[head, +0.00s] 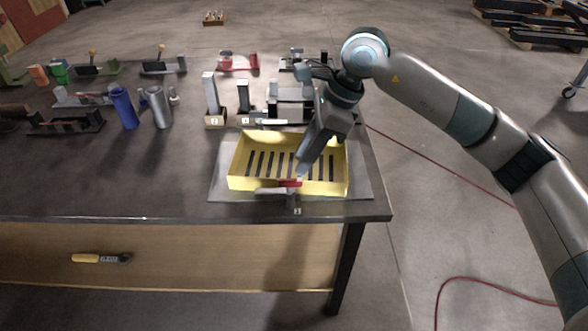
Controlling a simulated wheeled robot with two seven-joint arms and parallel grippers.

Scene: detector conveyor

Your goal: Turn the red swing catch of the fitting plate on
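The yellow slotted tray (237,181) sits on the grey fitting plate (217,188) near the table's front right corner. The small red swing catch (289,183) shows at the tray's front wall, beside a grey bar (269,191). My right gripper (301,172) reaches down over the tray from the upper right, its tip at or just above the catch. I cannot tell whether it touches the catch, and its finger gap is hidden at this angle. My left gripper is not in view.
Behind the tray stand grey upright blocks (210,93) on small bases. A blue cylinder (123,108) and a grey cylinder (159,107) stand to the left, with several fixtures behind. The table front left is clear. A red cable (440,165) lies on the floor.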

